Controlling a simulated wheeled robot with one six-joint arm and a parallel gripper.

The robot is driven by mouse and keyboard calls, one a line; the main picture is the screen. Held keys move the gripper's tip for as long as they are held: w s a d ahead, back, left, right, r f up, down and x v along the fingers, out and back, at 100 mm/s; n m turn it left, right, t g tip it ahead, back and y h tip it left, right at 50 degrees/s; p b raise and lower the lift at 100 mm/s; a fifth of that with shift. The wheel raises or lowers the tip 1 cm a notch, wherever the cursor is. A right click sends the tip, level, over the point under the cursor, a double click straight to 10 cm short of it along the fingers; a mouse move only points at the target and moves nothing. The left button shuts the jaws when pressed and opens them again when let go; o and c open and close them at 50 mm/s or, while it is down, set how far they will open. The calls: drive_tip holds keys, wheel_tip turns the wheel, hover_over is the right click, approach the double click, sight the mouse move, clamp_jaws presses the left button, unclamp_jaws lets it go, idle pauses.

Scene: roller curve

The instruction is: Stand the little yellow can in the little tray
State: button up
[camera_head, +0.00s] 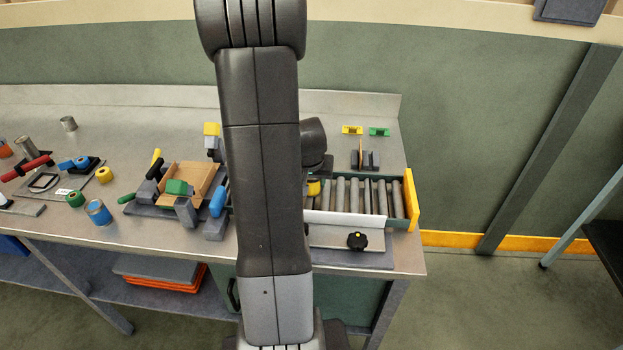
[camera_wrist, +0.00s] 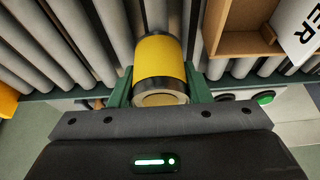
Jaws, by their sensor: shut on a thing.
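In the head view a small part of the can (camera_head: 313,188) shows just right of my arm, which hides most of my gripper. A brown open tray (camera_wrist: 238,42) with low walls is beside the can, at the upper right of the wrist view. It is hidden behind my arm in the head view.
The roller track (camera_head: 365,196) has a yellow end stop (camera_head: 411,200) and a white front rail (camera_head: 335,217). A white lettered card (camera_wrist: 301,30) is close to the tray. A clamp fixture with a wooden block (camera_head: 195,178) and several coloured cans stand further left on the bench.

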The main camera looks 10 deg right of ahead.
drive_tip(key=shift+f, duration=0.15)
drive_tip(key=o, duration=1.1)
drive_tip(key=shift+c, duration=0.2)
